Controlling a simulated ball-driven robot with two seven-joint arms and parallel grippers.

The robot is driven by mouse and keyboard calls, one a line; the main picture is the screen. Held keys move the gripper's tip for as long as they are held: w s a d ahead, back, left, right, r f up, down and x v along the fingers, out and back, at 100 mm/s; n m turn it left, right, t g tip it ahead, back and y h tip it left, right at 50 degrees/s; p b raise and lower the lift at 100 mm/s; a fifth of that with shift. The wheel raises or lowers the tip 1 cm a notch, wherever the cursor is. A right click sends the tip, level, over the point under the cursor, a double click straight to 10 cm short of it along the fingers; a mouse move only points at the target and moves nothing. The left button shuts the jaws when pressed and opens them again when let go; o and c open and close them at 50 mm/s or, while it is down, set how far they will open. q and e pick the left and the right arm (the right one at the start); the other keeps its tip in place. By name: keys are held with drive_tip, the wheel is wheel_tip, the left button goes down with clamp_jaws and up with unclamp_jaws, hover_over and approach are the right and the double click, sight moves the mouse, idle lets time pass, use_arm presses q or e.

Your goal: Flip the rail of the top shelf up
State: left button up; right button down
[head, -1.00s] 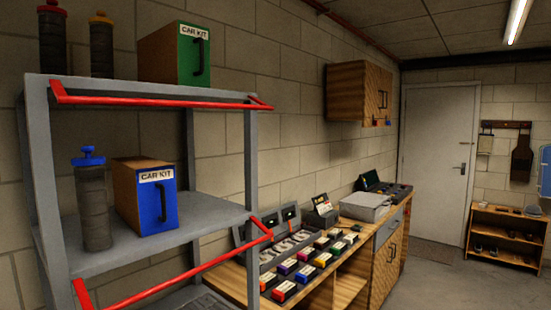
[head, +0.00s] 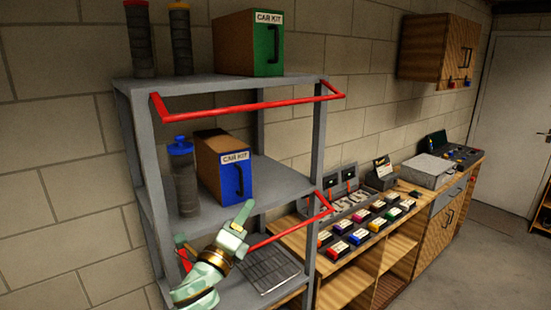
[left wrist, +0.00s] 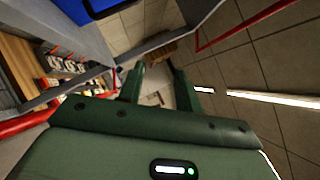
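The red rail (head: 250,105) of the top shelf (head: 200,84) juts out in front of the shelf's front posts, sitting low, at or just below the shelf edge. A red rail also crosses the upper right of the left wrist view (left wrist: 245,32). My left gripper (head: 242,226) is in front of the rack, well below the top rail and close to the lower red rail (head: 285,233). Its two fingers stand apart with nothing between them in the left wrist view (left wrist: 160,85). It hides part of the lower rail. My right gripper is not in view.
The top shelf holds a green car kit box (head: 250,42) and two dark canisters. The middle shelf holds a blue car kit box (head: 224,165) and a blue-topped bottle (head: 183,178). A wooden workbench (head: 400,238) stands right of the rack.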

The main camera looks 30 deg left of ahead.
sight(276, 104)
use_arm(q)
wheel_tip(276, 104, up, 12)
drive_tip(key=a+m+t+h, duration=0.1)
drive_tip(key=m+t+h, duration=0.4)
drive_tip(key=m+h, duration=0.6)
drive_tip(key=w+d+r+p, duration=0.1)
drive_tip(key=w+r+p, duration=0.1)
drive_tip(key=w+r, duration=0.1)
drive_tip(key=w+r+m+y+p, duration=0.1)
drive_tip(key=w+r+p, duration=0.2)
drive_tip(key=w+r, duration=0.1)
drive_tip(key=w+d+r+m+y+p, duration=0.1)
drive_tip(key=w+r+p, duration=0.1)
drive_tip(key=w+r, duration=0.1)
drive_tip(key=shift+w+d+r+g, duration=0.3)
drive_tip(key=shift+w+r, duration=0.05)
drive_tip(key=shift+w+r+p, duration=0.2)
drive_tip(key=shift+w+p, duration=0.1)
drive_tip(key=shift+p, duration=0.05)
clamp_jaws()
